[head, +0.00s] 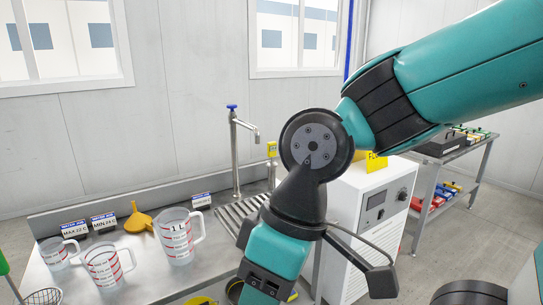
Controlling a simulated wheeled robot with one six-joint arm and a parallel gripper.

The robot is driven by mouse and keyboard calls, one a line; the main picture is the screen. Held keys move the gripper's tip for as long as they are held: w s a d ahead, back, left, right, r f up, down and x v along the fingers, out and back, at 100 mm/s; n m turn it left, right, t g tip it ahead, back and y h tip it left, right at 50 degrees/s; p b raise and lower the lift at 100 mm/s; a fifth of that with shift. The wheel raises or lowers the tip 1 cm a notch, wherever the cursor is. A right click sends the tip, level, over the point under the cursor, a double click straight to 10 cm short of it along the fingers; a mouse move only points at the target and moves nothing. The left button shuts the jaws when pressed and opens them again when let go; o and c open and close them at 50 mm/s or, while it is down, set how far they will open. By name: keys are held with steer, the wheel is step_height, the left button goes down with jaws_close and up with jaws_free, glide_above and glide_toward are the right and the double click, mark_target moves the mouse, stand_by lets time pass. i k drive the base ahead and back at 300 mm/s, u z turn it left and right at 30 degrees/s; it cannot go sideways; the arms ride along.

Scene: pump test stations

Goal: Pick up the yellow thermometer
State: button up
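A small yellow block on a thin stem (272,149), which looks like the yellow thermometer, stands upright behind the metal bench, right of the tap. The lower part of its stem is hard to make out beside my arm. My teal and black arm crosses the right and middle of the head view, in front of the bench's right end. My gripper's fingers are not visible.
A metal bench (150,285) holds clear measuring jugs (177,238), an orange funnel (138,218) and small label signs (76,227). A tap (235,150) rises behind a ribbed drainer (238,211). A white cabinet (345,200) stands at right, before a shelf rack (428,190).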

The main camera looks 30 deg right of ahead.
mark_target(272, 147)
steer(key=k, duration=0.55)
steer(key=z, duration=0.55)
steer(key=i, duration=0.45)
steer(key=z, duration=0.6)
steer(key=i, duration=1.65)
steer(key=u, duration=1.05)
steer(key=i, duration=0.3)
steer(key=u, duration=0.1)
